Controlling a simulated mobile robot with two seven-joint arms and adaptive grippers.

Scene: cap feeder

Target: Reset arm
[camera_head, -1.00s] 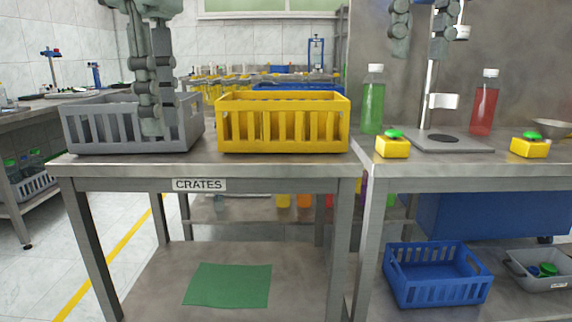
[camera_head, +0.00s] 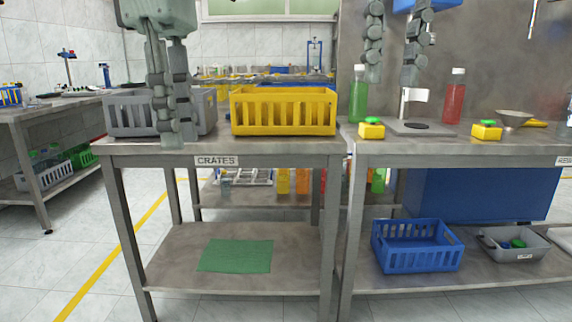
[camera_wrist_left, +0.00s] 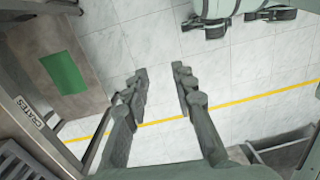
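My left gripper (camera_head: 178,140) hangs with its fingers down in front of the grey crate (camera_head: 121,114). It hides part of that crate and of the table's front edge. In the left wrist view its two fingers (camera_wrist_left: 160,72) are apart, with only floor between them. My right gripper (camera_head: 391,78) is in the upper right of the head view, in front of the grey back wall. Its two fingers are spread and nothing is between them.
A yellow crate (camera_head: 283,125) stands beside the grey one on the crates table (camera_head: 130,147). On the right table are a green bottle (camera_head: 358,101), a red bottle (camera_head: 454,103) and two yellow-based green buttons. A blue crate (camera_head: 418,260) is on the lower shelf.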

